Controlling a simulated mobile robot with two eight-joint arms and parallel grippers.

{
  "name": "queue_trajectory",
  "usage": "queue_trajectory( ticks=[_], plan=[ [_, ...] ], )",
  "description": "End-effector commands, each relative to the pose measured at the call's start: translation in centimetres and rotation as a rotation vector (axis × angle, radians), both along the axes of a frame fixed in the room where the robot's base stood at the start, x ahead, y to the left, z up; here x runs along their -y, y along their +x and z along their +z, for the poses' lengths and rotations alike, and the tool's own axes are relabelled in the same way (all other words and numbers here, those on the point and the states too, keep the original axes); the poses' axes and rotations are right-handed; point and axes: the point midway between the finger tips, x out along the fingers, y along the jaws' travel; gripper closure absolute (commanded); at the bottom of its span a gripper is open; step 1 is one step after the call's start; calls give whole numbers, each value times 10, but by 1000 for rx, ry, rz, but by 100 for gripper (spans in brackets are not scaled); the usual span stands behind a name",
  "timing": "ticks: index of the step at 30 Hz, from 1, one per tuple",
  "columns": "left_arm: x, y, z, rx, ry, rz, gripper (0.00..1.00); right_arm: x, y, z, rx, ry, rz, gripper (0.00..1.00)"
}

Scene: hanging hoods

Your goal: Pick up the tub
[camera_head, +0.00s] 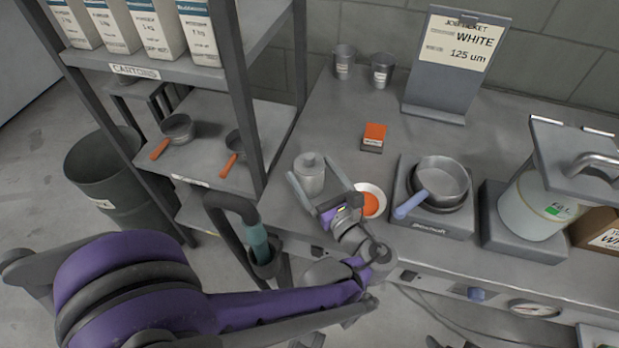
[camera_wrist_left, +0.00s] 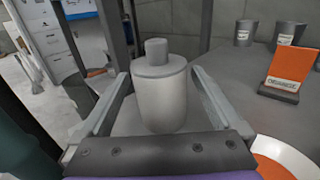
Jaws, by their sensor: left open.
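A small pale grey lidded tub (camera_head: 310,176) with a round knob stands upright near the front left of the bench. My left gripper (camera_head: 318,178) is open, its two fingers reaching along either side of this tub. In the left wrist view the tub (camera_wrist_left: 162,100) stands between the spread fingers, with a visible gap on each side. Its base is partly hidden behind the gripper's palm. My right gripper is not in view.
A white dish with orange contents (camera_head: 371,200) sits right beside the gripper. A shelf post (camera_head: 243,100) rises close on the left.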

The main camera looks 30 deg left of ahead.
Motion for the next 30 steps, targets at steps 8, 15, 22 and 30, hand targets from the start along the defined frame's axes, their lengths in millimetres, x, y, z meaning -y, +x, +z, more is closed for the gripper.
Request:
queue_trajectory(
  ticks=[8, 15, 22, 30],
  plan=[
    [-35, 20, -1, -1, 1, 3, 0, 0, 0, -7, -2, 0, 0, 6],
    [-42, 26, -1, 0, -1, 0, 0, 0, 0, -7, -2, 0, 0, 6],
    [-42, 25, -1, 0, -1, 0, 23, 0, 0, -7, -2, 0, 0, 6],
    [-42, 25, -1, 0, 0, 0, 54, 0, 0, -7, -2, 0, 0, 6]
  ],
)
